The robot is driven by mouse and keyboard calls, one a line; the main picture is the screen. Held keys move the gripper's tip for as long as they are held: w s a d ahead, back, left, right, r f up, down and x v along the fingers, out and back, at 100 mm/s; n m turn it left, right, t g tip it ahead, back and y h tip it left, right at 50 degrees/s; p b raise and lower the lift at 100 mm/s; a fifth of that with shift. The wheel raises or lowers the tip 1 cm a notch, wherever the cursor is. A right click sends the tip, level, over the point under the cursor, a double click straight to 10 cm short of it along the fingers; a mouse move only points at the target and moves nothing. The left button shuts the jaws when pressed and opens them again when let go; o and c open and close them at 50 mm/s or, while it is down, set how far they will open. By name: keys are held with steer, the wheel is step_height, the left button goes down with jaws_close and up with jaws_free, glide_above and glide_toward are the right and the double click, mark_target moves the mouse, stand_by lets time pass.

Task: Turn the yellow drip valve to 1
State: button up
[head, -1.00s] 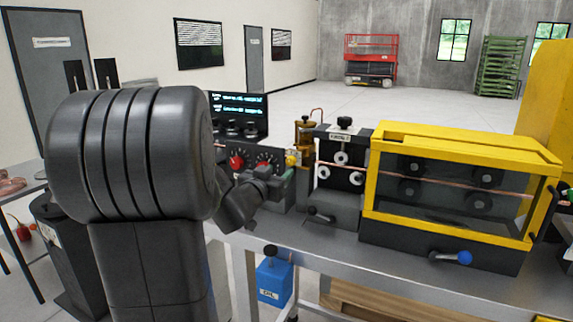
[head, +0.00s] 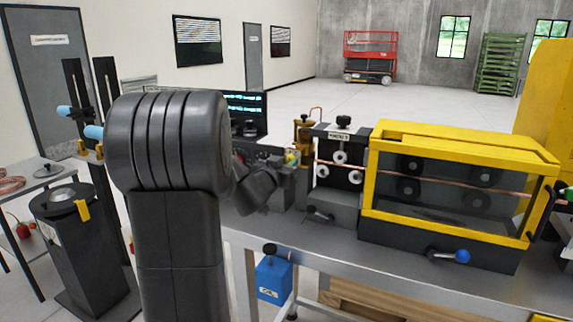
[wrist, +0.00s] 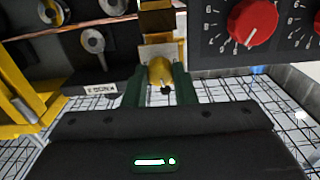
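The yellow drip valve (wrist: 159,72) is a small yellow knob with a dark spot on its lower end, below a brass block in the wrist view. The green fingers of my gripper (wrist: 159,85) stand on either side of it. They are very close to its sides; I cannot tell whether both touch it. In the head view my arm hides most of my gripper (head: 288,165), and the valve (head: 291,158) is a small yellow patch beside the green fingertips. No number marking on the valve is readable.
Beside the valve are a panel with red dials (wrist: 252,20) and a roller unit (head: 339,160). A yellow-framed guard box (head: 455,215) stands farther right on the metal bench. A copper tube (head: 440,180) runs through the units. A dark pedestal (head: 75,240) stands left of my arm.

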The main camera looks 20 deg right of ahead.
steer(key=shift+r+n+p, duration=0.25)
steer(key=shift+n+p, duration=0.35)
steer(key=shift+p, duration=0.6)
steer(key=shift+n+p, duration=0.6)
steer(key=shift+p, duration=0.3)
steer(key=shift+f+n, duration=0.2)
steer(key=shift+n, duration=0.3)
steer(key=o, duration=1)
steer(key=shift+c, duration=0.2)
steer(key=b+v, duration=0.1)
steer(key=v, duration=1.3)
steer(key=shift+b, duration=0.3)
steer(key=shift+d, duration=0.15)
